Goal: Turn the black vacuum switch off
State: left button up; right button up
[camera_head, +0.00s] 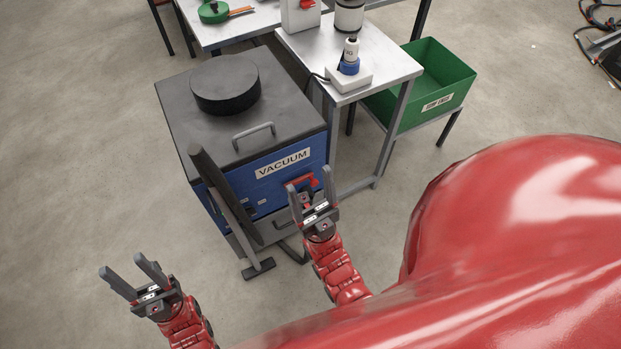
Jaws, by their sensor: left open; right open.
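The vacuum (207,198) is a blue box with a dark grey top and a white VACUUM label on its front. A red fitting (312,181) is at the right end of its front, partly covered by my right gripper. I cannot make out the black switch clearly; the area around the fitting is partly hidden. My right gripper (309,178) is open, with its fingers up in front of the fitting; I cannot tell whether it touches. My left gripper (121,263) is open and empty, over the floor left of the vacuum.
A dark hose wand (217,183) leans against the vacuum's front, left of my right gripper. A white-topped table (383,62) with a bottle and a white box stands behind right. A green bin (452,75) is beyond it. The floor at left is clear.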

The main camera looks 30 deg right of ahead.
aim_at(251, 212)
jog(key=k+j+z, duration=0.25)
jog(key=j, duration=0.3)
jog(key=k+j+z, duration=0.25)
jog(key=j, duration=0.3)
jog(key=k+j+z, duration=0.25)
jog(key=j, duration=0.25)
jog(key=k+j+z, duration=0.25)
jog(key=k+j, duration=0.15)
jog(key=i+l, duration=0.1)
jog(key=i, duration=0.25)
jog(key=i+l, duration=0.1)
jog(key=i, duration=0.25)
jog(key=i+j+u, duration=0.35)
jog(key=k+l, duration=0.05)
